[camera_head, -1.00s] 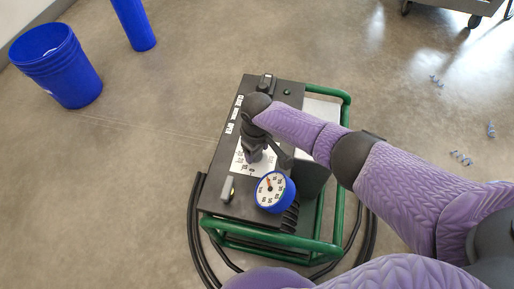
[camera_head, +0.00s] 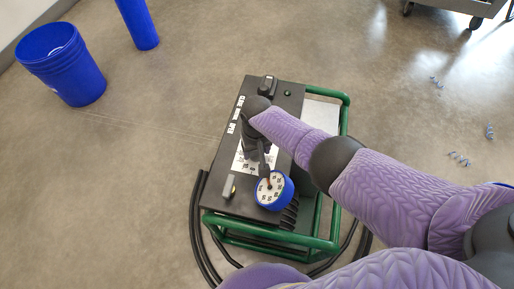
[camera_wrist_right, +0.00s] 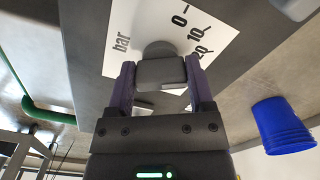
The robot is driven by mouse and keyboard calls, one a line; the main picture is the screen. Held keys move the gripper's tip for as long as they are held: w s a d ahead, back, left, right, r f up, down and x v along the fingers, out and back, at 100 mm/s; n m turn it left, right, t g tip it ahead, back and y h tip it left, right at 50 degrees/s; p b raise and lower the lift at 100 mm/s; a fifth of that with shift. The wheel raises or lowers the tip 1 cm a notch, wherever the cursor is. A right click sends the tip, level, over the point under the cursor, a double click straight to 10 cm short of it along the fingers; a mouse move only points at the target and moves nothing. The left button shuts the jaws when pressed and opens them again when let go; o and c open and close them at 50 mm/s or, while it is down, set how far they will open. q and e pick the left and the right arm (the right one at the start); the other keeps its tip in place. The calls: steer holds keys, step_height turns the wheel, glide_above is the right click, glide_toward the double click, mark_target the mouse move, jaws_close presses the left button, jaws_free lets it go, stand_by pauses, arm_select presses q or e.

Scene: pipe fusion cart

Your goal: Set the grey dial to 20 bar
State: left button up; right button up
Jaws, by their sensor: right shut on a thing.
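The grey dial (camera_wrist_right: 158,72) sits on a white scale plate (camera_wrist_right: 222,28) with "bar", 0, 10 and 20 printed on it. My right gripper (camera_wrist_right: 160,78) is shut on the dial, one finger on each side, in the right wrist view. The dial's pointer mark cannot be made out. In the head view, my right gripper (camera_head: 257,158) reaches down over the plate (camera_head: 240,163) on the cart top and hides the dial. My left gripper is not in view.
A blue-rimmed gauge (camera_head: 274,190) stands close to the gripper. A small lever (camera_head: 230,188) is left of it. The cart has a green tube frame (camera_head: 270,237) and black hoses (camera_head: 198,230). A blue bucket (camera_head: 62,65) stands on open floor.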

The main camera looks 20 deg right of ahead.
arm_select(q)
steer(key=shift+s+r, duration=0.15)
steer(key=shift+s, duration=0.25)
arm_select(e)
steer(key=o, duration=1.2)
steer(key=shift+o, duration=0.2)
steer(key=shift+r, duration=0.25)
step_height(320, 180, up, 10)
steer(key=p, duration=0.7)
steer(key=shift+f, duration=0.35)
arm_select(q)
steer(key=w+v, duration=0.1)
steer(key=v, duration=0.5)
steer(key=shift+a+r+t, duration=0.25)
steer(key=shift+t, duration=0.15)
